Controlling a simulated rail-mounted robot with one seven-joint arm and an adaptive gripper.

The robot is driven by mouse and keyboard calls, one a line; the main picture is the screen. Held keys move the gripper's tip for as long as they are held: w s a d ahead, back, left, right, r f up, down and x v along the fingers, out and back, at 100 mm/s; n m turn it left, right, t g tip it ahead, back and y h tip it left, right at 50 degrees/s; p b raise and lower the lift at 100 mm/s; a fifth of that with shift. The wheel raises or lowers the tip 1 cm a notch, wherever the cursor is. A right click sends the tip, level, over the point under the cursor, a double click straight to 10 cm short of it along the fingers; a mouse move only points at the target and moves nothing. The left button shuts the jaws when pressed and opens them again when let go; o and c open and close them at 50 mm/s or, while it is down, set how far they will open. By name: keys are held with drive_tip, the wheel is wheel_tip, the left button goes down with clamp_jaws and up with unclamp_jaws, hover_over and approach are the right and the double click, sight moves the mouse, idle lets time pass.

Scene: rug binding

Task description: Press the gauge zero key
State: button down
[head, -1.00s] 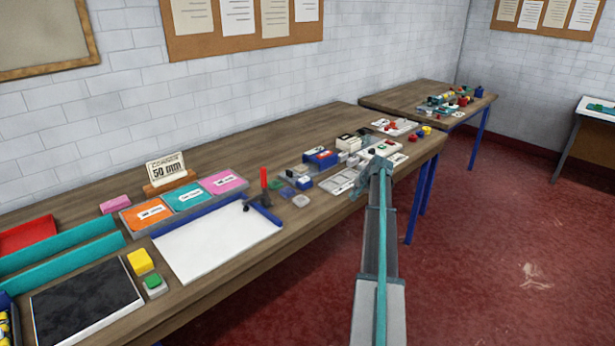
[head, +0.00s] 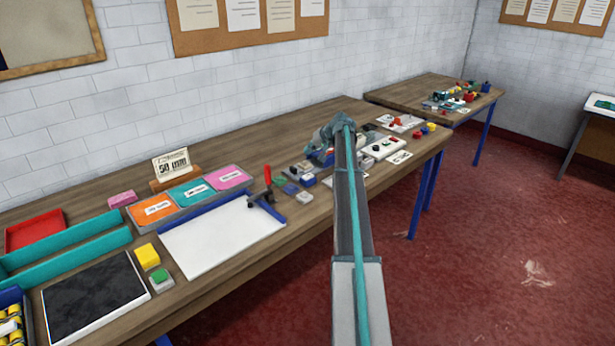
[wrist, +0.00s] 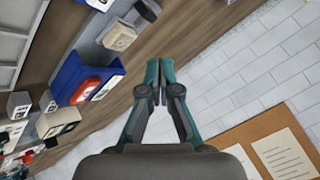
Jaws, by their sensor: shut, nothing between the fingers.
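My gripper (wrist: 155,75) is shut and empty in the wrist view, its two fingers together above the wooden bench top. In the head view my arm reaches over the bench, and its end hides some of the small devices there. A blue device (wrist: 85,80) with a red part and a pale panel lies left of my fingers in the wrist view, apart from them. Small pale blocks with dark faces (wrist: 60,122) stand near it. I cannot tell which device is the gauge, and no zero key can be made out.
A red-handled clamp (head: 267,185) stands by the white board (head: 220,238). A white panel with buttons (head: 384,147) lies right of my arm. The wooden bench (head: 265,135) is bare along its back. A cork board (wrist: 283,150) hangs on the wall.

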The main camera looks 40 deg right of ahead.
sight(309, 176)
drive_tip(key=shift+f, duration=0.1)
drive_tip(key=shift+f+b, duration=1.6)
drive_tip(key=shift+f, duration=2.75)
drive_tip(key=shift+f+b, duration=0.35)
drive_tip(key=shift+f, duration=0.1)
drive_tip(key=shift+f+b, duration=0.3)
drive_tip(key=shift+f, duration=0.15)
drive_tip(key=shift+r, duration=0.9)
drive_tip(key=shift+r, duration=0.15)
drive_tip(key=shift+r+p, duration=0.85)
drive_tip(key=shift+r, duration=1.5)
